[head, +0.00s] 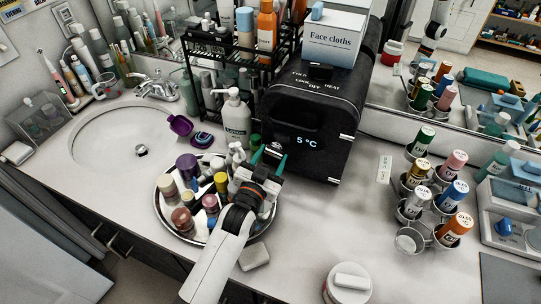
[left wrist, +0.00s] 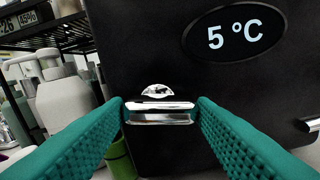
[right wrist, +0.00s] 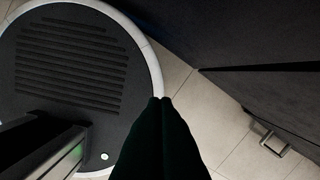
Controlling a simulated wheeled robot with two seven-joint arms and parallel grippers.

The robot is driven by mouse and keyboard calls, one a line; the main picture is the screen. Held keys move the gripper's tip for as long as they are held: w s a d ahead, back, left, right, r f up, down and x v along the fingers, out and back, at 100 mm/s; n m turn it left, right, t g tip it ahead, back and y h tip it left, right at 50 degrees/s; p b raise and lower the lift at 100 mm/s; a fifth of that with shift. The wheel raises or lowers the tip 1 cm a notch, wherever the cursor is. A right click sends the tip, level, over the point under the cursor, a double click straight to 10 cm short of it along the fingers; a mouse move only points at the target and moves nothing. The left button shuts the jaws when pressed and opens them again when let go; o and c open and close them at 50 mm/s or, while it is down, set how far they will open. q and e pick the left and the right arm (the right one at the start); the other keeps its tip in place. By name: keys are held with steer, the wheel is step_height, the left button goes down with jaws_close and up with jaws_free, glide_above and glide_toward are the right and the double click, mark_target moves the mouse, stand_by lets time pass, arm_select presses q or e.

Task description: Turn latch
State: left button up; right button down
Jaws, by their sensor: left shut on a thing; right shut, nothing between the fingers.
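The black mini fridge (head: 312,118) stands on the counter with "5 °C" on its front. It also fills much of the left wrist view (left wrist: 150,45). A small chrome latch (left wrist: 160,112) sits on its front, with a bright rounded piece just above a flat bar. My left gripper (head: 272,155) is at the lower left of the fridge front. Its green fingers (left wrist: 160,112) are shut on the latch from both sides. My right gripper (right wrist: 160,99) is shut and empty, low over the floor; it does not show in the head view.
A round tray (head: 165,220) of bottles lies under my left forearm. A lotion bottle (head: 236,122) stands left of the fridge, and a face cloths box (head: 334,38) is on top. A rack of labelled cans (head: 418,208) stands right. The counter between is mostly clear.

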arm_select(q)
steer(key=shift+n, duration=1)
steer(key=shift+f, duration=0.1)
steer(key=o, duration=1)
steer(key=shift+c, duration=0.2)
steer(key=shift+p, duration=0.3)
